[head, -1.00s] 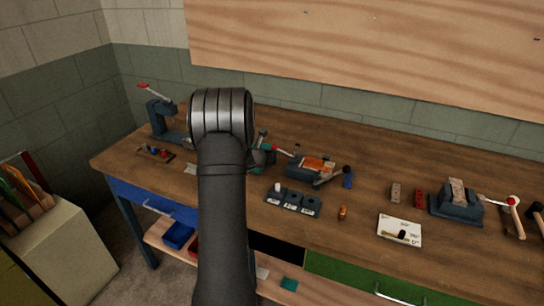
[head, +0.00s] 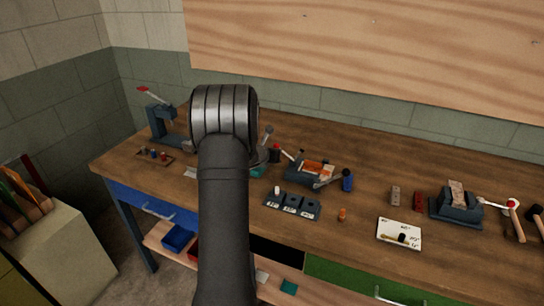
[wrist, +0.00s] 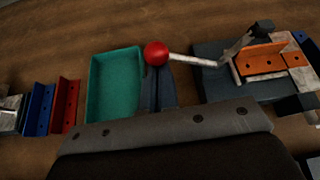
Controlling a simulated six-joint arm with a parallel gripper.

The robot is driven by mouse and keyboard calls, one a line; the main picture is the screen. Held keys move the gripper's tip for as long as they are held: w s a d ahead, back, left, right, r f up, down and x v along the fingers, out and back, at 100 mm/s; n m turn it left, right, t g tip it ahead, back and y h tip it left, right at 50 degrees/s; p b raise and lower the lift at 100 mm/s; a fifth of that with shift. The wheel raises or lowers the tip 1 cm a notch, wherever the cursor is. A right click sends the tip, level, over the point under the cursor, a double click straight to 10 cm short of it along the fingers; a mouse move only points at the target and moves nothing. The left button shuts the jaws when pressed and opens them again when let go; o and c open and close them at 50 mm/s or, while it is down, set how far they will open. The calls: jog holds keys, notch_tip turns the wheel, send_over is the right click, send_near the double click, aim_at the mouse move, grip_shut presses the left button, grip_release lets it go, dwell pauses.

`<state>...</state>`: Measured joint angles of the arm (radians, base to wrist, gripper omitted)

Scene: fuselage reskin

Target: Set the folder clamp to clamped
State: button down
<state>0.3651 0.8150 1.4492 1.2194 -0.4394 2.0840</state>
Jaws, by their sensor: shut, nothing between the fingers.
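The folder clamp (head: 312,172) is a dark blue-grey base on the bench holding an orange sheet. It also shows at the upper right of the wrist view (wrist: 212,82). Its pale lever ends in a red ball (wrist: 155,53), which points left, away from the orange sheet (wrist: 262,61). My gripper (wrist: 157,75) is shut and empty. Its fingertips are close to the red ball, which overlaps them in the wrist view; whether they touch is unclear. In the head view my arm hides much of the gripper.
A teal tray (wrist: 115,88) lies just left of the fingers. Blue (wrist: 39,108) and red (wrist: 66,104) angle pieces lie further left.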

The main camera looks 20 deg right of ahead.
jog(key=s+d+r+m, duration=0.1)
jog(key=s+d+r, duration=0.4)
jog(key=shift+s+d+t, duration=0.15)
jog(key=shift+d+t, duration=0.1)
jog(key=shift+t, duration=0.15)
dwell(0.6)
jog(key=shift+s+d+r, duration=0.1)
jog(key=shift+d+r, duration=0.05)
jog(key=shift+d, duration=0.05)
dwell(0.4)
jog(key=s+a, duration=0.7)
jog(key=shift+f+y, duration=0.3)
jog(key=shift+y, duration=0.1)
